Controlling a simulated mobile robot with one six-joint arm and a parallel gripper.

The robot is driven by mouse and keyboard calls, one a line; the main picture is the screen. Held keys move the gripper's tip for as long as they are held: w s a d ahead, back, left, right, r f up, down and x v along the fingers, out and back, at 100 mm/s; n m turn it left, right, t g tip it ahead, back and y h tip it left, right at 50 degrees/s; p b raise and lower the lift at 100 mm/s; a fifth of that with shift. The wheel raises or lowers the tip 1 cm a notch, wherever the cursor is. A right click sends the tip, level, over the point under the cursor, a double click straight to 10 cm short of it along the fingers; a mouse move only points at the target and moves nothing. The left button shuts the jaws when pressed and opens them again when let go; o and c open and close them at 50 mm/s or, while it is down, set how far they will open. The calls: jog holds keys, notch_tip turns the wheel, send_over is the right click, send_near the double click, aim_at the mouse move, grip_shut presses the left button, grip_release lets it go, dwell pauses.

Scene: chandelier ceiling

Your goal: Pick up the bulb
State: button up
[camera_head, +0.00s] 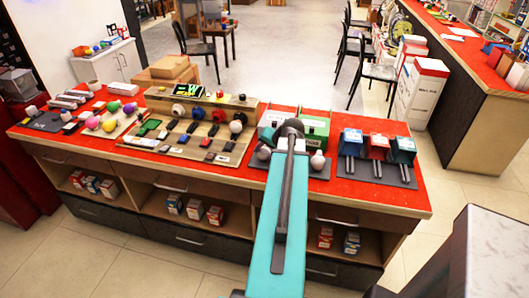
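A white round bulb (318,160) stands on a dark mat on the red counter, just right of my teal arm. A second pale bulb (264,153) shows just left of the arm, partly covered by it. My arm reaches from the bottom of the view up over the counter and ends in a dark rounded joint between the two bulbs. No gripper fingers can be made out; they are hidden behind the arm or out of view. Nothing is visibly held.
Green boxes (314,127) stand behind the bulbs. Blue and red pronged items (379,146) are on a mat to the right. A wooden tray (240,147) of small parts lies left. A grey-topped block (492,255) stands at the lower right. Open floor lies beyond the counter.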

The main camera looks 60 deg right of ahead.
aim_at(265, 150)
jog(key=c, duration=0.4)
jog(key=shift+r, duration=0.15)
jog(key=shift+c, duration=0.2)
jog(key=shift+r+b, duration=0.95)
jog(key=shift+r, duration=3.95)
